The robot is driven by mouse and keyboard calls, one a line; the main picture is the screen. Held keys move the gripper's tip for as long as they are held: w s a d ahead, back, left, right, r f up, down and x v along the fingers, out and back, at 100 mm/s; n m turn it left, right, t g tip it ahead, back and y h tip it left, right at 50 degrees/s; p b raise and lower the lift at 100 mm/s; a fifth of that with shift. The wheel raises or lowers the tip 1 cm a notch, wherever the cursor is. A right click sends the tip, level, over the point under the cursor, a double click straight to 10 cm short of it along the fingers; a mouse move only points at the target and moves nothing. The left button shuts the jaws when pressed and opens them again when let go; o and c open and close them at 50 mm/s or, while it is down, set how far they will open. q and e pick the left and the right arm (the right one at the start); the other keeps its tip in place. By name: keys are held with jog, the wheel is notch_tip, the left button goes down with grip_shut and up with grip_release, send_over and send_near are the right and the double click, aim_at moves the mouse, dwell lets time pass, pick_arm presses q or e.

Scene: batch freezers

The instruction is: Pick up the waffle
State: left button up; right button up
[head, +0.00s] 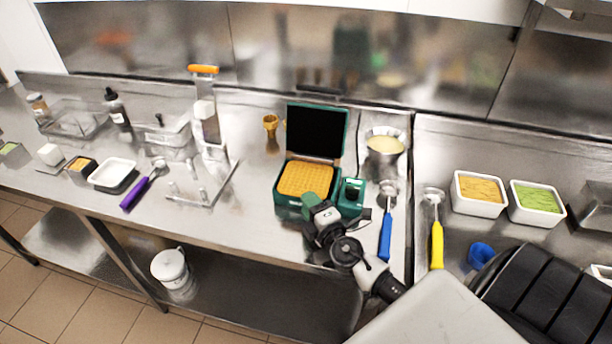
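The golden square waffle (306,179) lies flat in the lower plate of the green waffle iron (345,133). The iron's lid stands open, with its dark inner face toward me. My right gripper (312,203) is at the front edge of the iron, just in front of the waffle. Its fingers are small and blend with the green parts there, so I cannot tell if they are open or touching anything. The waffle appears to rest in the iron. My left gripper is not in view.
A blue-handled scoop (386,235) and a yellow-handled scoop (437,242) lie right of the iron. A metal bowl (385,160) stands behind them. A metal frame (203,185) stands left of the iron. White tubs with orange (479,208) and green (519,218) contents stand farther right.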

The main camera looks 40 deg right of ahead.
jog(key=shift+w+d, duration=0.1)
jog(key=shift+w, duration=0.7)
jog(key=shift+s, duration=0.1)
jog(key=shift+c, duration=0.6)
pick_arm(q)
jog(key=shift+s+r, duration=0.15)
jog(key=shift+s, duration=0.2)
pick_arm(e)
grip_shut()
